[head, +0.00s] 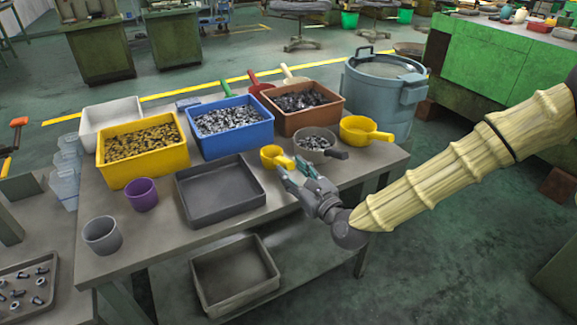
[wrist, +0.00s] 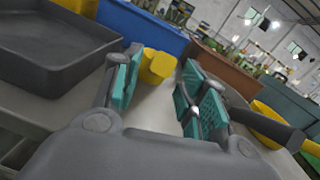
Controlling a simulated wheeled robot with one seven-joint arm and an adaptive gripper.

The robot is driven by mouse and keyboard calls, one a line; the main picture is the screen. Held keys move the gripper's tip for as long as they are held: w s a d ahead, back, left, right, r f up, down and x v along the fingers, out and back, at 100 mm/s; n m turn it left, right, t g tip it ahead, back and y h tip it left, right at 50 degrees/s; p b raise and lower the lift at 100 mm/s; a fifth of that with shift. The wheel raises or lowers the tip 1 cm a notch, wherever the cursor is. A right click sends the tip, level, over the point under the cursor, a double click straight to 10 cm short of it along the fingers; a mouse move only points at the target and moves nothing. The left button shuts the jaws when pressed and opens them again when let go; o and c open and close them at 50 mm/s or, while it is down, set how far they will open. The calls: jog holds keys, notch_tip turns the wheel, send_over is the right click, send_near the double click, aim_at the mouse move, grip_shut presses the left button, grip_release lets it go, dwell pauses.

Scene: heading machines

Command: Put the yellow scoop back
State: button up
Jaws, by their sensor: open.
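Two yellow scoops are on the table in the head view. A small yellow scoop (head: 270,155) is just beyond my gripper's fingertips, right of the grey tray. A larger yellow scoop (head: 357,130) lies near the table's right edge, its handle pointing right. My gripper (head: 298,171) is open and empty, low over the table's front right part. In the wrist view the small yellow scoop (wrist: 157,65) shows ahead between the teal finger pads of my gripper (wrist: 160,88), apart from them. The larger scoop (wrist: 268,112) is partly hidden behind a dark handle.
A dark grey tray (head: 183,193) is left of my gripper. A grey bowl of metal parts (head: 316,139) with a dark handle sits close on the right. Yellow (head: 141,170), blue (head: 234,141) and brown (head: 309,119) bins of parts stand behind. A purple cup (head: 141,194) is further left.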

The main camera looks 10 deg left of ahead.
jog(key=v, duration=0.8)
jog(key=shift+s+d, duration=0.1)
jog(key=shift+d, duration=0.05)
jog(key=s+d+f+n+g+h, duration=0.2)
jog(key=s+f+n, duration=0.2)
jog(key=f, duration=0.5)
jog(key=s+d+f+n+g+h, duration=0.1)
jog(key=s+d+f+n+g, duration=0.15)
jog(key=s+f+n, duration=0.4)
jog(key=s+d+f+n+g+h, duration=0.1)
jog(key=s+f+g+h, duration=0.15)
jog(key=f, duration=0.75)
jog(key=s+d+f+n+g+h, duration=0.3)
jog(key=s+d+f+n, duration=0.3)
jog(key=s+d, duration=0.3)
jog(key=s+d+f+n+g+h, duration=0.3)
jog(key=s+d+f+n, duration=0.4)
jog(key=s+d, duration=0.3)
jog(key=shift+s+f+n+g, duration=0.25)
jog(key=shift+s+n+g, duration=0.25)
jog(key=shift+s+n, duration=0.05)
